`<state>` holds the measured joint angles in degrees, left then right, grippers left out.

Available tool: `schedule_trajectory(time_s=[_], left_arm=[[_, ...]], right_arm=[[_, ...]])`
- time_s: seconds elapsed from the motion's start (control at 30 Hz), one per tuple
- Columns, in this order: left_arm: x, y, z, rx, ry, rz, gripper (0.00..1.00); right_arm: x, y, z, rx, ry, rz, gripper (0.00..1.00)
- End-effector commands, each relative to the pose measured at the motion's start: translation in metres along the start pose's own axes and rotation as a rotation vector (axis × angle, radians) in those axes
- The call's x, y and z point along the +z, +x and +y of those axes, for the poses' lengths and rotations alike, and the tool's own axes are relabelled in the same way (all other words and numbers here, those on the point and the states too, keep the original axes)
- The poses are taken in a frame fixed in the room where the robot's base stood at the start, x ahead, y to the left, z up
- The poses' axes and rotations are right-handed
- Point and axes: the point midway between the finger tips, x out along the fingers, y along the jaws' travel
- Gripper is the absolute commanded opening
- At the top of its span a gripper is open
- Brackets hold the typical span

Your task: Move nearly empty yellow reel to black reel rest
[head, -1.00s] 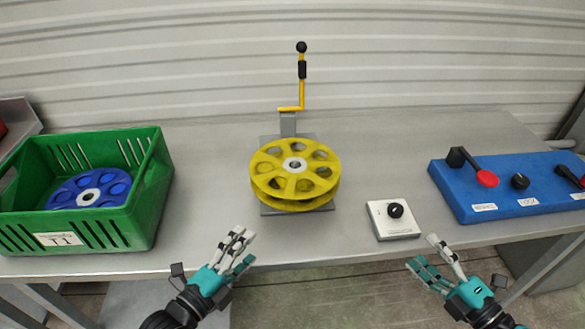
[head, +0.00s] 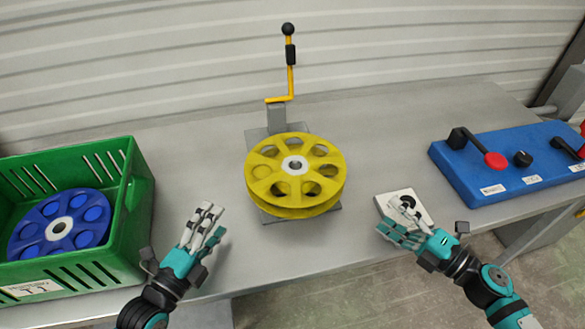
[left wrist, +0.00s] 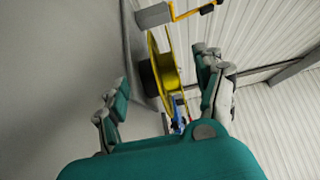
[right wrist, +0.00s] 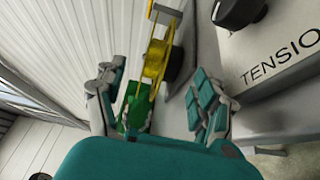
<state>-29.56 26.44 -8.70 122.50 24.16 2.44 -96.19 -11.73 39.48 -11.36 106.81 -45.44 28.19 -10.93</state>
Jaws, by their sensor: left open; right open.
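The yellow reel (head: 262,172) lies flat on a grey stand with a yellow crank (head: 291,75) behind it. Its flanges look bare of net. It also shows in the left wrist view (left wrist: 165,70) and the right wrist view (right wrist: 155,62). My left gripper (head: 207,228) is open and empty, front left of the reel. My right gripper (head: 392,232) is open and empty, front right of the reel, overlapping the tension knob box (head: 395,198) in the head view. I cannot make out a black reel rest in these frames.
A green crate (head: 112,238) with a blue reel (head: 30,238) stands at the left. A blue control panel (head: 470,185) with red-knobbed levers is at the right. The grey table (head: 210,150) is clear between crate and reel.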

Motion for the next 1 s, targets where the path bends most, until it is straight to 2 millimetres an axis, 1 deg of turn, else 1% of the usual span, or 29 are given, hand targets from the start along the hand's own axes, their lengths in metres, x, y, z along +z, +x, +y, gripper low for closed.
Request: schedule_trajectory(time_s=[0.17, 0.27, 0.37, 0.8, 1.0], left_arm=[[0.0, 0.003, 0.0, -0.001, -0.001, -0.001, 0.7], [0.001, 0.011, -0.001, -0.002, -0.001, -0.002, 0.7], [0.0, 0.026, -0.001, -0.004, -0.001, -0.001, 0.7], [0.0, 0.114, -0.001, -0.003, -0.002, -0.001, 0.7], [0.0, 0.149, -0.001, -0.003, -0.002, 0.0, 0.7]], right_arm=[[0.0, 0.003, 0.0, 0.001, 0.001, 0.0, 0.7], [0.0, 0.011, 0.001, 0.003, 0.0, 0.0, 0.7], [0.0, 0.026, 0.002, 0.005, -0.001, 0.001, 0.7], [0.001, 0.114, 0.002, 0.004, -0.002, 0.0, 0.7], [0.0, 0.149, 0.002, 0.003, -0.001, 0.0, 0.7]])
